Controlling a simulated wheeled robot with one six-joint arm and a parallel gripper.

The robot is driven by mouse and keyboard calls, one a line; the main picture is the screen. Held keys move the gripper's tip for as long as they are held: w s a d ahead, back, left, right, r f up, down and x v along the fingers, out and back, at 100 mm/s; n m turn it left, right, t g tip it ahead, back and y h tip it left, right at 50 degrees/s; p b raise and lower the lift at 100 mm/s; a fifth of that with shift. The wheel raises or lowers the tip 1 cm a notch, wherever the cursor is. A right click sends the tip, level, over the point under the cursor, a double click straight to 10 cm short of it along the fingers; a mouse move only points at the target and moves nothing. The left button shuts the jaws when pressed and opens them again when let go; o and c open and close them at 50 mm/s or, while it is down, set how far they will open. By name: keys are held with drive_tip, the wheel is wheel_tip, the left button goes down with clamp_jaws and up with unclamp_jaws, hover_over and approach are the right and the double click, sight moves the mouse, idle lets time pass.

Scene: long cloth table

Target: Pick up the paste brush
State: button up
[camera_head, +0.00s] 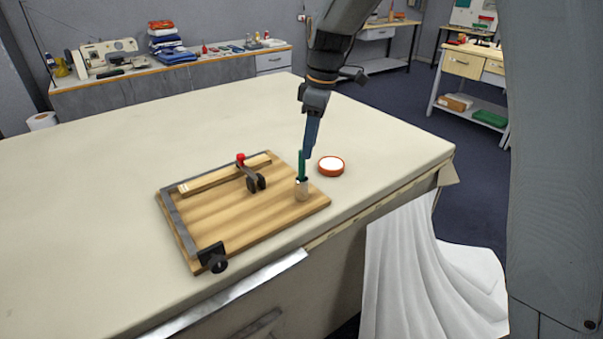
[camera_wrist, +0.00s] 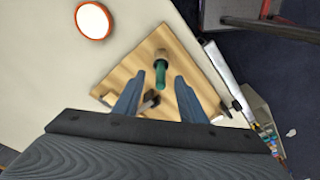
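The paste brush (camera_head: 301,164) stands upright with its green handle up in a small wooden holder (camera_head: 301,191) near the right corner of a wooden board. Its lower end is hidden in the holder. My gripper (camera_head: 308,150) points down close to the top of the handle. In the wrist view my gripper (camera_wrist: 160,78) has its two blue fingers apart, and the green brush handle (camera_wrist: 160,74) appears between them. I cannot tell whether the fingers reach down around the handle; no contact shows.
The wooden board (camera_head: 225,220) carries a wooden strip, a red-knobbed clamp (camera_head: 252,175) and a black corner fitting (camera_head: 212,257). A round white-topped orange-rimmed jar or lid (camera_head: 331,166) sits right of the brush. The pale table (camera_head: 120,200) is otherwise mostly clear; white cloth hangs beside it.

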drive_tip(key=p, duration=0.4)
hover_over(300, 182)
drive_tip(key=shift+n, duration=0.4)
drive_tip(key=f, duration=0.6)
drive_tip(key=shift+w+f, duration=0.15)
drive_tip(key=shift+w, duration=0.1)
drive_tip(key=shift+w+f, duration=0.1)
drive_tip(key=shift+f, duration=0.35)
clamp_jaws()
